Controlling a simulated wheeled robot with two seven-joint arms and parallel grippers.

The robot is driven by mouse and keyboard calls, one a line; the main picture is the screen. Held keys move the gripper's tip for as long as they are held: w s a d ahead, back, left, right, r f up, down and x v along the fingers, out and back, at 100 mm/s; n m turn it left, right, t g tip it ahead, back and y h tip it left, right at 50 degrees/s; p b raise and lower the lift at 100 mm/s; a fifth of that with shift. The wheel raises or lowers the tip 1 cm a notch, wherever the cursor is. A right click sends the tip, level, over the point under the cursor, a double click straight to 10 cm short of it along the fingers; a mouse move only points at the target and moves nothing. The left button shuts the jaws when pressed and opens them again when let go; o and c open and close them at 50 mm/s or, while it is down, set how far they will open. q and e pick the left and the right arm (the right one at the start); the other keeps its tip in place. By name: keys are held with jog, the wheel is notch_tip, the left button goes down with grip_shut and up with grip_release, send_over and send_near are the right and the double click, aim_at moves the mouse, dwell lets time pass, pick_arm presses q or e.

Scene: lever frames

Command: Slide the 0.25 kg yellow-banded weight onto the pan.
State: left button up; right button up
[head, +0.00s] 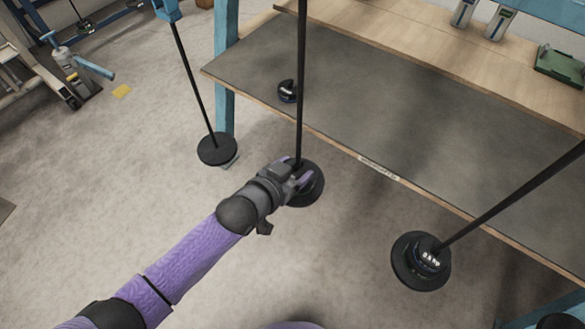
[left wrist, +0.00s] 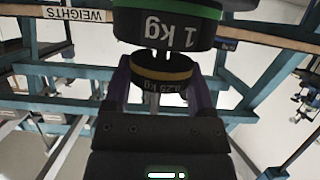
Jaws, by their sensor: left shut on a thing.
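The 0.25 kg weight (left wrist: 163,72), black with a yellow band, is between the fingers of my left gripper in the left wrist view, its lettering upside down. My left gripper (head: 301,181) is shut on it beside the middle rod (head: 301,80), over the dark round pan (head: 305,197). The gripper hides the weight in the head view. A black 1 kg weight (left wrist: 165,28) with a green band is close to the held weight in the left wrist view. I cannot tell whether they touch or whether the held weight is around the rod. My right gripper is not in view.
A small dark weight (head: 288,91) sits on the grey shelf (head: 400,150). Another hanging pan (head: 408,277) at right carries weights (head: 428,259). An empty pan (head: 217,149) hangs at left by a blue post (head: 225,60). Open floor lies at left.

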pick_arm(q)
jog(key=shift+w+d, duration=0.15)
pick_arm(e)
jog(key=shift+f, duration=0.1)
pick_arm(q)
jog(key=shift+w+d, duration=0.2)
jog(key=shift+w, duration=0.1)
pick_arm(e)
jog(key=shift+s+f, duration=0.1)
pick_arm(q)
jog(key=shift+w, duration=0.1)
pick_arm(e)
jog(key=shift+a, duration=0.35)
pick_arm(q)
jog(key=shift+f+b, duration=0.45)
jog(key=shift+b, duration=0.1)
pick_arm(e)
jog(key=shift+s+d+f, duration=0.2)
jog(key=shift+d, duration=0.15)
pick_arm(q)
jog(key=o, duration=1.2)
jog(key=shift+c, duration=0.2)
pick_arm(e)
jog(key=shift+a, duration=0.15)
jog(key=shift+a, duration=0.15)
